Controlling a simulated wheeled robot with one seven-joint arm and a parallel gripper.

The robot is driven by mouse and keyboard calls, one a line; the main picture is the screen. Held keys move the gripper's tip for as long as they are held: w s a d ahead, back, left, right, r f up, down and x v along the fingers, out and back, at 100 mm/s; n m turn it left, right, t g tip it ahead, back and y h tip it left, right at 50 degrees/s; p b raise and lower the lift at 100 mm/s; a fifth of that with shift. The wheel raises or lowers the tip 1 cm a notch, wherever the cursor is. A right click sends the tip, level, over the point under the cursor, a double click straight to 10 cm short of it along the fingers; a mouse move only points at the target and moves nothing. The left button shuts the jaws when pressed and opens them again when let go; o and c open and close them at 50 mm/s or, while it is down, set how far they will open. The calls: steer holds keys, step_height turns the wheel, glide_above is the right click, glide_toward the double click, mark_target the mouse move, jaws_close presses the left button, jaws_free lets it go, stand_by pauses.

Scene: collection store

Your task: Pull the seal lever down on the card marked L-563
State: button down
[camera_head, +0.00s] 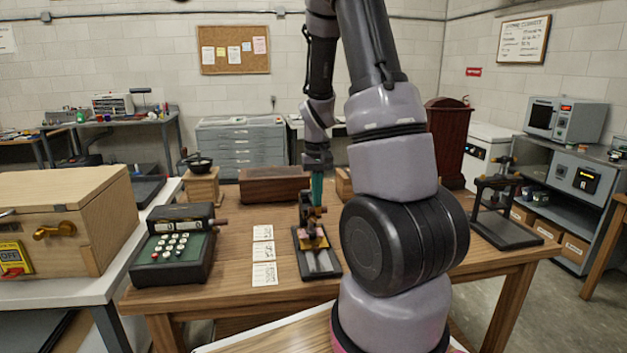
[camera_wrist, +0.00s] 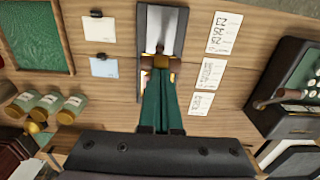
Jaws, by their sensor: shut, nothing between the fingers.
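My gripper (camera_head: 317,190) points down over a small press-like device with a dark base and pale plate (camera_head: 319,262). In the wrist view my teal fingers (camera_wrist: 161,82) are together and empty, with their tips at or just above the device's brass-coloured part (camera_wrist: 161,62); I cannot tell whether they touch. The fingers hide much of the device, and no lever shows clearly on it. Several white cards lie beside it, such as the far card (camera_head: 263,233) and near card (camera_head: 265,274). Their writing is too small to find L-563.
A dark stand with a handle (camera_head: 495,190) is at the table's right. A keyed machine (camera_head: 178,247) is at the left. A wooden box (camera_head: 275,185) is behind. In the wrist view, jars (camera_wrist: 47,102) and a blue card (camera_wrist: 104,67) lie left of the device.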

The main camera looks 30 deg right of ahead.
stand_by(0.4)
steer(key=shift+w+r, duration=0.15)
steer(key=shift+r, duration=0.65)
steer(key=shift+w+r, duration=0.15)
steer(key=shift+r, duration=0.65)
steer(key=shift+w+d+r, duration=0.15)
steer(key=shift+w+r, duration=0.15)
steer(key=shift+r, duration=0.5)
steer(key=shift+w+d+r, duration=0.1)
steer(key=shift+w+r, duration=0.15)
steer(key=shift+r, duration=0.55)
steer(key=r, duration=0.1)
steer(key=w, duration=0.1)
steer(key=r, duration=0.1)
steer(key=shift+w+d+r, duration=0.2)
steer(key=shift+w+r, duration=0.05)
steer(key=shift+r, duration=0.05)
